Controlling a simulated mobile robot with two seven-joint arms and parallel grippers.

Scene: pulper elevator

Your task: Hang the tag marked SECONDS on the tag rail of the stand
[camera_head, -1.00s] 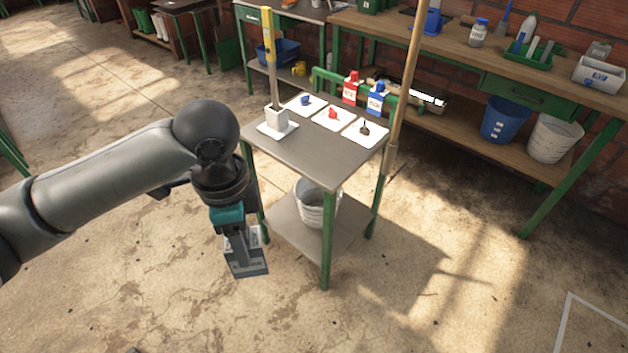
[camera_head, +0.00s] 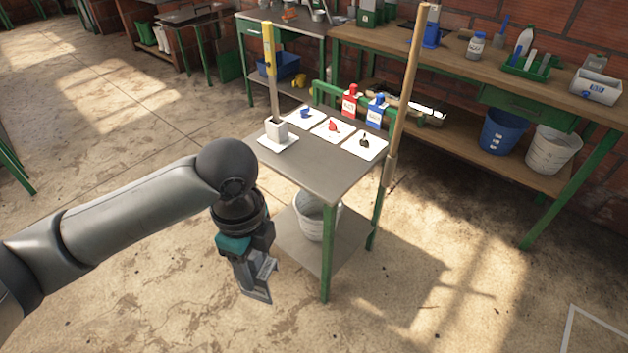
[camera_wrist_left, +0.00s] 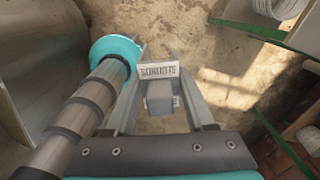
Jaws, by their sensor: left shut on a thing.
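My left gripper (camera_head: 258,290) points down in front of the stand, to the left of its near leg. In the left wrist view it (camera_wrist_left: 165,100) is shut on the tag marked SECONDS (camera_wrist_left: 160,70), a small pale plate with dark letters, with a grey part below it. The stand (camera_head: 305,172) is a grey-topped table with green legs. Its green tag rail (camera_head: 327,90) runs along the back edge, above the tabletop. My right gripper is not in view.
On the stand are a white pot (camera_head: 277,130) with a yellow-topped stick and several white cards with small items. A wooden pole (camera_head: 405,95) rises at its right side. A bucket (camera_head: 317,215) sits on the lower shelf. A workbench (camera_head: 500,75) lies behind.

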